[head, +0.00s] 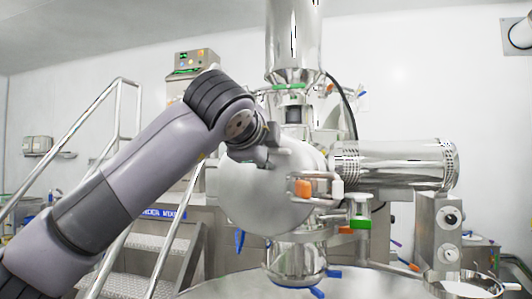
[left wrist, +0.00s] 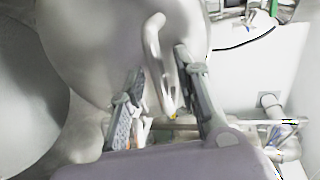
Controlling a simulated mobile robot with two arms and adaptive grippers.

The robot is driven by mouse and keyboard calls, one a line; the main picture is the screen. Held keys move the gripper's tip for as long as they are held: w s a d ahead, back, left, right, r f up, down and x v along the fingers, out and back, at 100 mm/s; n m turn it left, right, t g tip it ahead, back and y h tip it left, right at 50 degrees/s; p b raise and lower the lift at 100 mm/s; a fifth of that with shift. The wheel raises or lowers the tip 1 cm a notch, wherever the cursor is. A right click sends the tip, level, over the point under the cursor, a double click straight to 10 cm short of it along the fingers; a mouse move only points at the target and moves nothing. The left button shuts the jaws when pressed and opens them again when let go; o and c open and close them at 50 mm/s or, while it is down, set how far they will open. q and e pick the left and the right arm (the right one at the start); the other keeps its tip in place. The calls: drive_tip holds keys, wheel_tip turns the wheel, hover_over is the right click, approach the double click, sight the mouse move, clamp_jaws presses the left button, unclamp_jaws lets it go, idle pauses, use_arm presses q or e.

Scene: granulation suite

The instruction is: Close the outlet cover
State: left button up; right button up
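The outlet cover (head: 262,195) is a large round pale-grey disc at the middle of the head view, in front of the metal machine. In the left wrist view the cover (left wrist: 105,45) fills the upper left, with a curved bar handle (left wrist: 156,55) standing out from it. My left gripper (head: 268,148) is at the cover's upper part in the head view. In the left wrist view its two fingers (left wrist: 160,100) are apart, with the handle's lower part between them. The handle looks close to the right finger; contact is unclear. My right gripper is out of view.
A clamp with an orange part (head: 303,188) is at the cover's right edge. A perforated metal cylinder (head: 395,164) extends right from the machine. A round metal table top (head: 225,287) is below. Steps with handrails (head: 150,262) stand at the left, behind my arm.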

use_arm(q)
drive_tip(key=shift+r, duration=0.1)
drive_tip(key=v, duration=1.2)
idle(0.4)
